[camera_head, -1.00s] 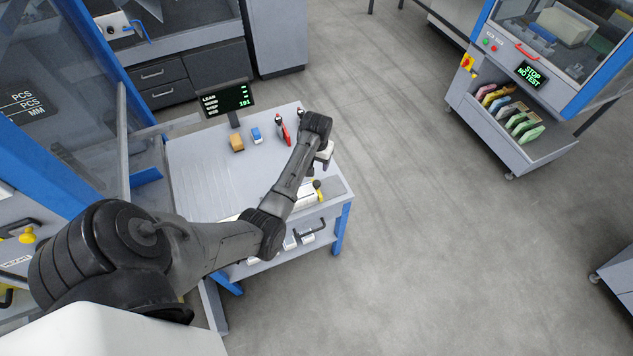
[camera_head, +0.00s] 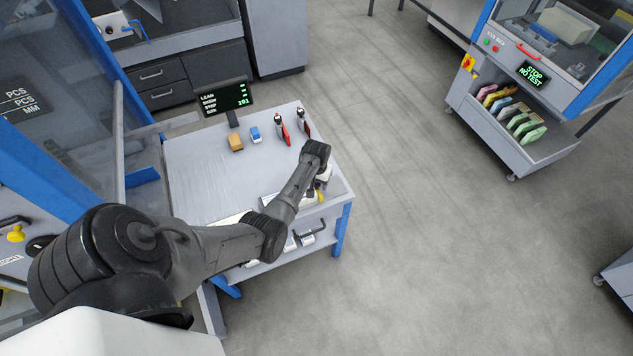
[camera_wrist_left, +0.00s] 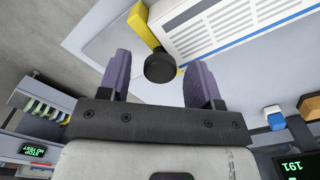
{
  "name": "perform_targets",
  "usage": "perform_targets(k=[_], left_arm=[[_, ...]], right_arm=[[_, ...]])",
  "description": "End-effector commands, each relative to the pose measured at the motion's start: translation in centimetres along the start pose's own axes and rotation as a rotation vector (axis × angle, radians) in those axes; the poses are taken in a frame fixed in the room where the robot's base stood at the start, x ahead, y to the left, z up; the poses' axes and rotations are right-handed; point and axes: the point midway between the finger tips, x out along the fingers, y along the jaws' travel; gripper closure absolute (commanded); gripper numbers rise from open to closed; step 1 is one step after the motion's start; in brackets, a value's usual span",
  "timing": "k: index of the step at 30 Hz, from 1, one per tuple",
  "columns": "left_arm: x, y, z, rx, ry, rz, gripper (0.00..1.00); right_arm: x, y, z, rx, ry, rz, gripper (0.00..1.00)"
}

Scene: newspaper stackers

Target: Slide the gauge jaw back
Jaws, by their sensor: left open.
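My left gripper (camera_head: 319,183) is over the front right part of the grey table, mostly hidden behind my own wrist. In the left wrist view its two purple fingers (camera_wrist_left: 158,76) are spread apart. A round black knob (camera_wrist_left: 160,68) shows between the fingertips, with gaps on both sides. It adjoins a yellow piece (camera_wrist_left: 143,24), which looks like the gauge jaw, beside a white block with printed lines (camera_wrist_left: 225,24). In the head view a little yellow (camera_head: 320,196) shows by the gripper. Contact with the knob cannot be made out. My right gripper is not in view.
The table (camera_head: 195,170) carries an orange-brown block (camera_head: 236,142), a blue-and-white block (camera_head: 255,134), two red-and-black tools (camera_head: 281,130) and a small display (camera_head: 226,99). The table's left part is bare. Open floor lies to the right.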

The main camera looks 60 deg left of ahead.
Motion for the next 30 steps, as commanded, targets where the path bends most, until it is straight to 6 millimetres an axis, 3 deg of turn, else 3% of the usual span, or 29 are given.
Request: perform_targets(k=[7,25,30], left_arm=[[-0.01,-0.02,-0.02,0.0,0.0,0.0,0.42],[-0.01,-0.01,0.0,0.0,0.0,0.0,1.0],[-0.04,-0.14,-0.07,-0.003,0.0,0.0,1.0]], right_arm=[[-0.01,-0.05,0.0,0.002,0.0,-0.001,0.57],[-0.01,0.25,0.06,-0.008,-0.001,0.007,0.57],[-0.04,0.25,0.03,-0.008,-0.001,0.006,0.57]])
